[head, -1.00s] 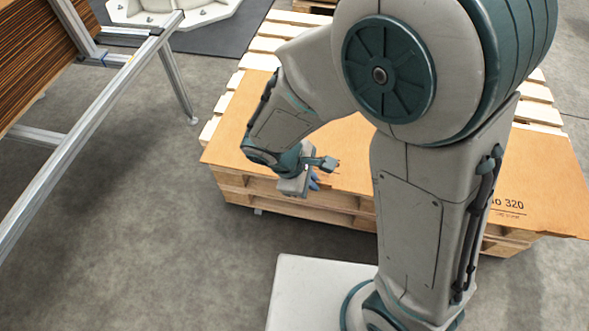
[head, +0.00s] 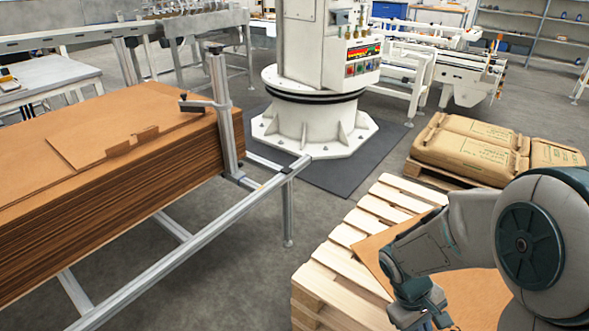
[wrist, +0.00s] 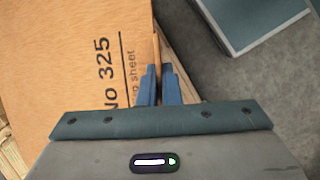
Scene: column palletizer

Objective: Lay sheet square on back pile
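The brown sheet (head: 470,295) lies over a slatted wooden pallet (head: 335,262) at the lower right of the head view, largely hidden by my arm. In the wrist view the sheet (wrist: 75,60) fills the left side, with printing that reads "No 325". My gripper (wrist: 159,72) has its two blue fingers close together at the sheet's edge. My gripper also shows in the head view (head: 438,322), low, near the sheet. Several pale slats are bare beside the sheet.
A tall stack of brown sheets (head: 100,205) stands at left behind a metal rail frame (head: 215,232). A white machine column (head: 315,130) stands on a dark mat. Paper sacks (head: 470,150) lie on another pallet behind right. Grey floor is free between rail and pallet.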

